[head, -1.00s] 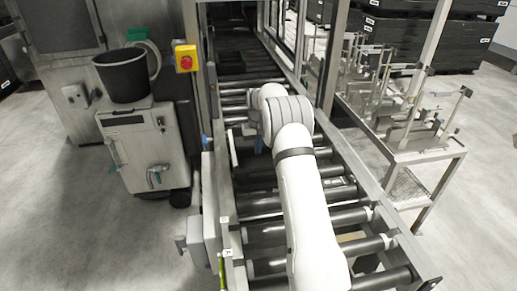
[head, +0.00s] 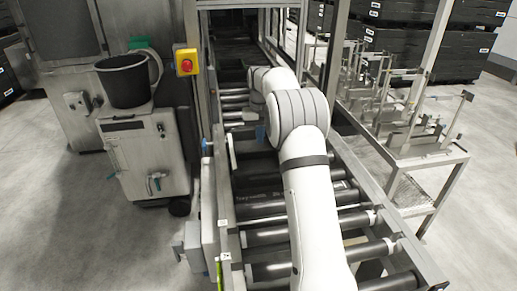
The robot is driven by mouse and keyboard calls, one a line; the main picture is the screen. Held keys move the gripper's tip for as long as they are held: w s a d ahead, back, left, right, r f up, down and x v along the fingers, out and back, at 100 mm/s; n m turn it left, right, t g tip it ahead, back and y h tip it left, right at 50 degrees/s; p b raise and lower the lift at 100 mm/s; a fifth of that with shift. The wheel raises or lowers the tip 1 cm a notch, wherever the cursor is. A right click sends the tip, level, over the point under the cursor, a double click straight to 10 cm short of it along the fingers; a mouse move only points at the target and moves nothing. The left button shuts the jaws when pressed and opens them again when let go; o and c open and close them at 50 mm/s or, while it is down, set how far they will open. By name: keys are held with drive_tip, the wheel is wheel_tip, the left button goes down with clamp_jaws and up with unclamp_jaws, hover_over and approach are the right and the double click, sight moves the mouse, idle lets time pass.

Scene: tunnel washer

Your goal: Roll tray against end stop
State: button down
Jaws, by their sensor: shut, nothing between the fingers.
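A dark, flat, tray-like shape (head: 258,172) lies across the rollers in the middle of the conveyor, left of my arm. My arm covers part of it, so I cannot make out its full outline. A small blue piece (head: 261,134) shows just beyond it, under my arm's bend. My white arm reaches up the conveyor from the bottom right, and its far end is over the rollers. My gripper's fingers cannot be made out. I cannot clearly pick out the end stop.
The roller conveyor (head: 265,231) has metal side rails and runs into a dark framed opening. A yellow box with a red button (head: 186,62) is on the left post. A grey cabinet (head: 147,160) with a black bucket (head: 124,82) stands left. A metal rack (head: 425,150) stands right.

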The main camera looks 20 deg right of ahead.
drive_tip(key=shift+r, duration=0.35)
drive_tip(key=c, duration=2.1)
unclamp_jaws()
drive_tip(key=shift+c, duration=0.2)
drive_tip(key=shift+o, duration=0.9)
drive_tip(key=shift+s+a+r, duration=0.1)
drive_tip(key=shift+r, duration=0.1)
drive_tip(key=o, duration=0.6)
drive_tip(key=s+a+r, duration=0.2)
drive_tip(key=s+r, duration=0.4)
drive_tip(key=s, duration=0.2)
drive_tip(key=shift+s+a+r+t, duration=0.15)
drive_tip(key=shift+s+r+t, duration=0.1)
drive_tip(key=shift+r+t, duration=0.15)
drive_tip(key=shift+o, duration=0.2)
drive_tip(key=s+a+r, duration=0.2)
drive_tip(key=s+r, duration=0.1)
drive_tip(key=s, duration=0.7)
drive_tip(key=shift+s+r+n+t, duration=0.2)
drive_tip(key=shift+s+n+t, duration=0.1)
drive_tip(key=shift+s+t, duration=0.1)
drive_tip(key=s+a+f+t, duration=0.1)
drive_tip(key=s+f, duration=0.1)
drive_tip(key=s, duration=0.9)
drive_tip(key=s+a+f, duration=0.1)
drive_tip(key=s+f, duration=0.2)
drive_tip(key=s, duration=0.8)
drive_tip(key=shift+s+a+f+t, duration=0.2)
drive_tip(key=shift+s+a+t, duration=0.1)
drive_tip(key=shift+t, duration=0.1)
